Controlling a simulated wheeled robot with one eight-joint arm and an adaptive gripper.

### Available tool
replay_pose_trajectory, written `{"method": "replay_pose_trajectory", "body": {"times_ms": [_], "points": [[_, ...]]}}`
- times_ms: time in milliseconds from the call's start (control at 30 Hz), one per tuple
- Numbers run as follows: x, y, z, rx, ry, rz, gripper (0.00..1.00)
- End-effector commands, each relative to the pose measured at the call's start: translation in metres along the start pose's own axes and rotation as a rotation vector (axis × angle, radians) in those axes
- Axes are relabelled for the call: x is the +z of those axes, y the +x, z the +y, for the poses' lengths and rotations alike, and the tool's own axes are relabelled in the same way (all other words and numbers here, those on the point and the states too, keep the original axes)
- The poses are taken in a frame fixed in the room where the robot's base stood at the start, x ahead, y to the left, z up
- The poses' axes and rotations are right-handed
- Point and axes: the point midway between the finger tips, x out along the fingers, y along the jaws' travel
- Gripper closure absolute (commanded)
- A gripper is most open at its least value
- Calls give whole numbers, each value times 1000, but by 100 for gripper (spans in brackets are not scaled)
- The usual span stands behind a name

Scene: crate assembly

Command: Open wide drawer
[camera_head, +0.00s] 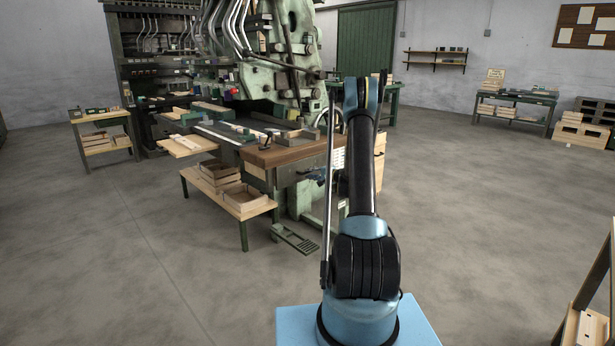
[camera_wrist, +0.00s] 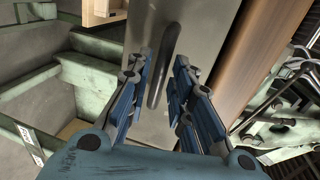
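In the wrist view, a grey metal drawer front (camera_wrist: 197,28) carries a long dark handle (camera_wrist: 163,50). My gripper (camera_wrist: 165,74) is open in front of it, with blue-padded fingers on either side of the handle. The handle's lower end shows between the fingers. I see a gap between the handle and each finger, and I cannot tell how far the fingertips are from the drawer front. The drawer looks shut. In the head view, my arm covers much of this area, and the gripper is hard to make out there.
A brown wooden worktop (camera_wrist: 262,50) runs beside the drawer front; it also shows in the head view (camera_head: 290,151). Green machine parts (camera_wrist: 92,77) stand close on the left. A low bench (camera_head: 208,186) holds wooden crates. The floor around is open.

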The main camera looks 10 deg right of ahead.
Motion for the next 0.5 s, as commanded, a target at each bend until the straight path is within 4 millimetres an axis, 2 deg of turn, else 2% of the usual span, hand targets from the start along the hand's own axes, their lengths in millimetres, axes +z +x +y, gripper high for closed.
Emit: {"method": "replay_pose_trajectory", "body": {"times_ms": [100, 200, 500], "points": [[0, 17, 0, 0, -1, -1, 79], [0, 26, 0, 0, -1, 0, 79], [0, 34, 0, 0, -1, 0, 79]]}}
